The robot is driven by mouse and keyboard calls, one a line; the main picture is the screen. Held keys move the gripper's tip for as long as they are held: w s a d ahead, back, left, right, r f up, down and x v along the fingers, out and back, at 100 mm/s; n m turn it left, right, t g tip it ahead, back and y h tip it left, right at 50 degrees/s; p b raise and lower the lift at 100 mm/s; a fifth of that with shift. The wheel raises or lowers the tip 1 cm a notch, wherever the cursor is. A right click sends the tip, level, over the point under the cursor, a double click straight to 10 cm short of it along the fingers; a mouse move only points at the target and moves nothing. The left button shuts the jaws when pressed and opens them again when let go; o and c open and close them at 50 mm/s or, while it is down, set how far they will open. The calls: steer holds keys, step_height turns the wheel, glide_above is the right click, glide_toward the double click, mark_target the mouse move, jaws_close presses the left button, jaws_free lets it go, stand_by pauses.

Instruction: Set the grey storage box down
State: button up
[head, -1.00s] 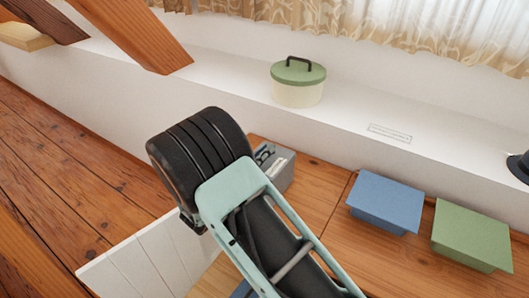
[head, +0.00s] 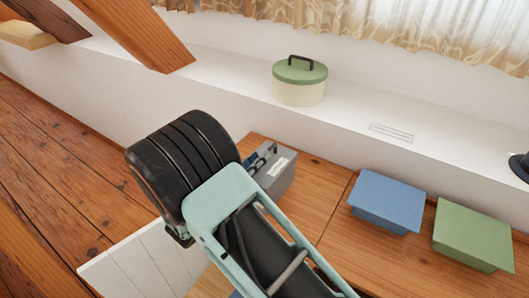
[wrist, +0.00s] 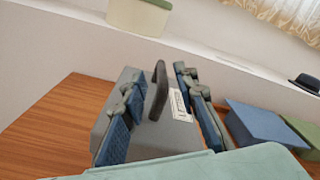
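The grey storage box (head: 279,177) appears to rest upright on the wooden top, near the wall ledge. It has a dark handle and a white label, which show in the wrist view, where the grey body (wrist: 150,137) is partly hidden by my fingers. My gripper (wrist: 159,76) is open, with one blue-padded finger on each side of the handle and a gap visible on both sides. In the head view my wrist hides the left part of the box, and only a bit of my gripper (head: 261,157) shows.
A blue box (head: 388,197) and a green box (head: 472,232) stand to the right on the wooden top (head: 335,232). A cream tin with green lid (head: 300,82) and a dark hat (wrist: 304,83) are on the white ledge. A timber brace (head: 140,33) slants at upper left.

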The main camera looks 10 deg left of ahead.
steer(key=v, duration=0.7)
steer(key=shift+s, duration=0.2)
